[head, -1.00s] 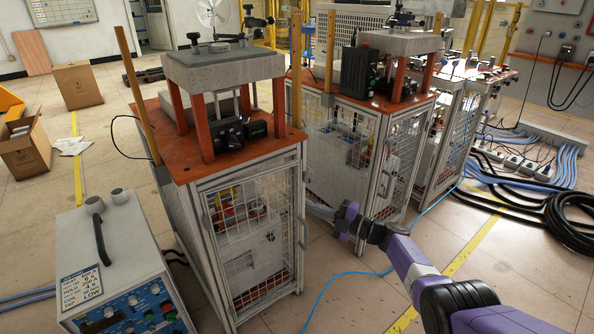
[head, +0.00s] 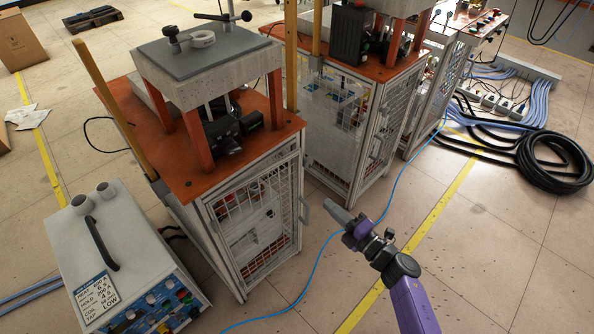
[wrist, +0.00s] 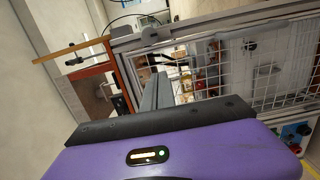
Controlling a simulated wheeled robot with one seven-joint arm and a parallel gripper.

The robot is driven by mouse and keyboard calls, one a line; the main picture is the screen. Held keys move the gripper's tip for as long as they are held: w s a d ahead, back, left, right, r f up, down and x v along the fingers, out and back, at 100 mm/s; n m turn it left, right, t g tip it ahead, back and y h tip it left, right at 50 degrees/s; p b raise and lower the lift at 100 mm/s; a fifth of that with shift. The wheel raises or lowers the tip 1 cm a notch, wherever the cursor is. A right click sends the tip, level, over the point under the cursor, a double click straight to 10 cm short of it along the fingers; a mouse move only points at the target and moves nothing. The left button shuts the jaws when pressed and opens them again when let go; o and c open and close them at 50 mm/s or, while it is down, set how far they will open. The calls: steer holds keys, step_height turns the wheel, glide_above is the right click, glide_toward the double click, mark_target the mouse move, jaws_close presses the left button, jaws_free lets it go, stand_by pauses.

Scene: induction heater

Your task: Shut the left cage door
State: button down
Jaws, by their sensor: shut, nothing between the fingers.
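The left cage is a grey-framed cabinet with an orange top (head: 165,170). Its wire-mesh door (head: 255,215) faces front right, and a grey handle (head: 304,212) sticks out at its right edge. Whether the door is flush with its frame I cannot tell. My gripper (head: 330,206) is shut and empty, just right of the handle, with a small gap seeming to show between them. In the wrist view, the narrow shut fingers (wrist: 157,92) rise above the purple body toward the mesh door (wrist: 265,68), which appears turned sideways.
A second mesh cage (head: 345,120) stands behind and to the right. A control box with a black handle (head: 120,265) stands at the left front. A blue cable (head: 325,242) runs across the floor below my gripper. Floor at the right front is clear; coiled black hoses (head: 555,160) lie farther right.

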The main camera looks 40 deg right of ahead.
mark_target(294, 173)
steer(key=w, duration=0.9)
steer(key=w+d+b, duration=0.1)
steer(key=w, duration=0.3)
steer(key=shift+w+f, duration=0.25)
steer(key=shift+w, duration=0.15)
steer(key=w+b, duration=0.2)
steer(key=w, duration=0.1)
steer(key=shift+w+d+f, duration=0.15)
steer(key=shift+w+r, duration=0.3)
steer(key=shift+r, duration=0.1)
